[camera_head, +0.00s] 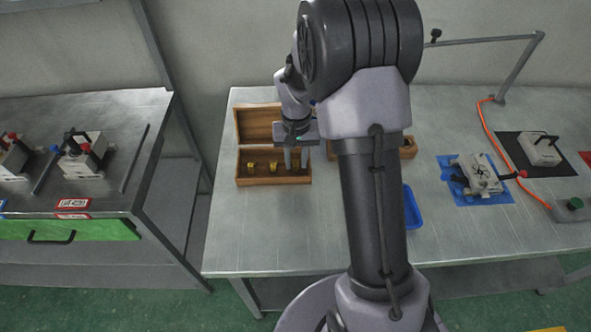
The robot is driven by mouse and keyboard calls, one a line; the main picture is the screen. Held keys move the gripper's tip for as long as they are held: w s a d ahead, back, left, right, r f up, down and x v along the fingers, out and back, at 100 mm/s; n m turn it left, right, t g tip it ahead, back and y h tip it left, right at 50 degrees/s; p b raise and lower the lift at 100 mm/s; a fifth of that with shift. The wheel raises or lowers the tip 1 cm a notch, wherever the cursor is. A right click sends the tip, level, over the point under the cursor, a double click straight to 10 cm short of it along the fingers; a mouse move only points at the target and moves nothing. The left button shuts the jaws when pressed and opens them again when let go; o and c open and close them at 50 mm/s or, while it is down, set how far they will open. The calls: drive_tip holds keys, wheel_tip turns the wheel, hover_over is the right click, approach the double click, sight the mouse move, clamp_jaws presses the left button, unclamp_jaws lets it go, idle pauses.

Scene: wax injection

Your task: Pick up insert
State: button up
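A wooden box (274,182) with its lid raised stands near the back left of the metal table. Two small brass-yellow inserts, a left one (251,167) and a right one (273,167), sit in the box. My gripper (296,164) points down over the right end of the box, to the right of both visible inserts. Its two fingers are apart. I cannot make out anything between them, and whether the fingertips touch the box is too small to tell.
My arm hides part of a second wooden box (408,148) and a blue tray (412,208). A metal mould (480,174) lies on a blue mat at right, near an orange cable (497,150). The table's (240,235) front left is clear. A side bench (100,113) stands left.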

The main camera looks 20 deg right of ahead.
wheel_tip(320, 180, down, 2)
drive_tip(key=shift+f, duration=0.15)
clamp_jaws()
